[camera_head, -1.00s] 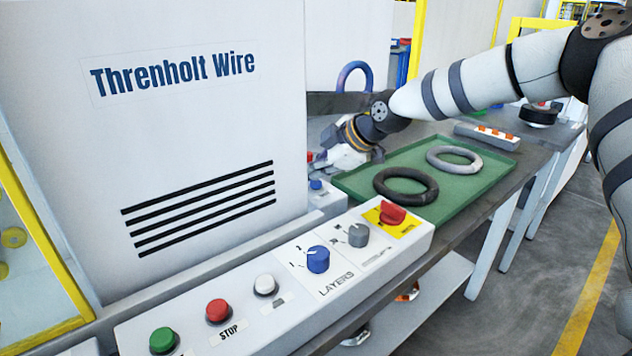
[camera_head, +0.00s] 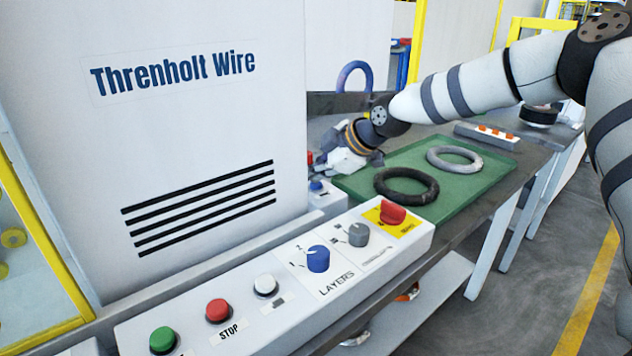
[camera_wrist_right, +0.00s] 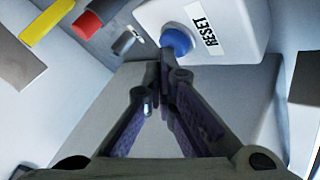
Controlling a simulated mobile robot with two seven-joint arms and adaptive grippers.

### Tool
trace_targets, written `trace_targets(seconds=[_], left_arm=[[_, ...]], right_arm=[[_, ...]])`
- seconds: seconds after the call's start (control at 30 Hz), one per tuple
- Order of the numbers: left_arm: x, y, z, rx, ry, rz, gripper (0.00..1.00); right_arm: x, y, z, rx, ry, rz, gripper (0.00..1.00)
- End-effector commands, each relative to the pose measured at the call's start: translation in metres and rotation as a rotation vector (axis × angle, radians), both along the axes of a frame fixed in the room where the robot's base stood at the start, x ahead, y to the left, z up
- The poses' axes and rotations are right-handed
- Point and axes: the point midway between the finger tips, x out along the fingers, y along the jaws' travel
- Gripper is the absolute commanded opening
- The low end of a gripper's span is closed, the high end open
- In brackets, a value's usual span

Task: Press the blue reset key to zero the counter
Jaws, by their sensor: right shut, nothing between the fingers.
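The blue reset key (camera_head: 316,186) sits on a small white box (camera_head: 327,201) beside the machine cabinet. In the right wrist view the round blue key (camera_wrist_right: 177,40) stands next to a label reading RESET (camera_wrist_right: 208,33). My right gripper (camera_head: 322,176) is shut and empty, its fingers pointing at the key. In the right wrist view its closed fingertips (camera_wrist_right: 164,60) are right at the key's edge; I cannot tell whether they touch it. The counter's display is not visible. My left gripper is not in view.
In front is a white control panel (camera_head: 200,343) with green, red and white buttons, blue and grey knobs and a red switch. A green tray (camera_head: 455,190) holds a black ring (camera_head: 406,185) and a grey ring (camera_head: 454,159). The white cabinet (camera_head: 190,130) stands close left of my gripper.

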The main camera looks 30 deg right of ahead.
Motion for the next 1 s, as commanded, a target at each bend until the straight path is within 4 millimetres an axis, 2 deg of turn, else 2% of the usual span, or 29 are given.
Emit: trace_targets(seconds=[0.43,0.8,1.0], left_arm=[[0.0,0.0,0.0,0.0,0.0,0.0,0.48],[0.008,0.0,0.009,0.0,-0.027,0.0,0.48],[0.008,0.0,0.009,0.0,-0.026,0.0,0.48]], right_arm=[[-0.001,0.0,-0.003,0.0,0.004,0.0,0.0],[0.0,0.0,0.017,0.0,-0.001,-0.001,0.0],[0.0,0.0,0.016,0.001,0.002,0.0,0.0]])
